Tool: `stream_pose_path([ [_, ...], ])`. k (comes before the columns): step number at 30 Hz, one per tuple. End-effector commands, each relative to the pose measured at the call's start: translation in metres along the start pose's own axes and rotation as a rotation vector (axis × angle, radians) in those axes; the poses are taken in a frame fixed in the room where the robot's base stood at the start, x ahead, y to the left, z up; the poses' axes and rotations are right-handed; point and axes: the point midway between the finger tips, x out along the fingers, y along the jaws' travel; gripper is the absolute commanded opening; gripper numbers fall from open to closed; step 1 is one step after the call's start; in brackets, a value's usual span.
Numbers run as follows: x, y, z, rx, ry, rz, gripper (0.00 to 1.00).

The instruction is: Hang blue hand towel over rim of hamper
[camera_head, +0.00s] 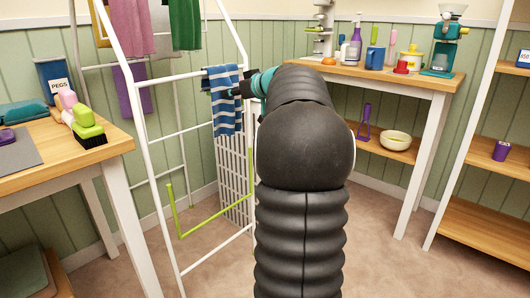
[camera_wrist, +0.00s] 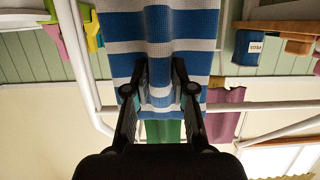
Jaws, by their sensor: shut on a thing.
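A blue and white striped hand towel (camera_head: 227,116) hangs at the right end of a rail of the white drying rack (camera_head: 165,80). My gripper (camera_head: 240,89) is shut on the towel near its top, and the arm hides part of that area. In the wrist view, which is upside down, both fingers (camera_wrist: 160,88) pinch the striped cloth (camera_wrist: 190,45). A rack rail (camera_wrist: 265,107) runs behind the towel; I cannot tell whether cloth is still draped over it. A white slatted panel (camera_head: 235,180) stands below, possibly the hamper; its rim is largely hidden.
Pink and green cloths (camera_head: 185,22) hang higher on the rack, a purple one (camera_head: 133,88) lower. A lime-green bar (camera_head: 178,212) juts out low. A table (camera_head: 105,150) with brushes stands left. A bench (camera_head: 395,78) with bottles stands right. Carpet (camera_head: 390,265) is clear at the right.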

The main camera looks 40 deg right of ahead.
Motion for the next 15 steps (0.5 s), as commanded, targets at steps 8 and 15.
stream_pose_path([
  [8, 0.004, -0.006, -0.008, 0.002, -0.004, -0.015, 0.0],
  [15, -0.001, -0.007, -0.027, 0.0, 0.003, -0.015, 0.0],
])
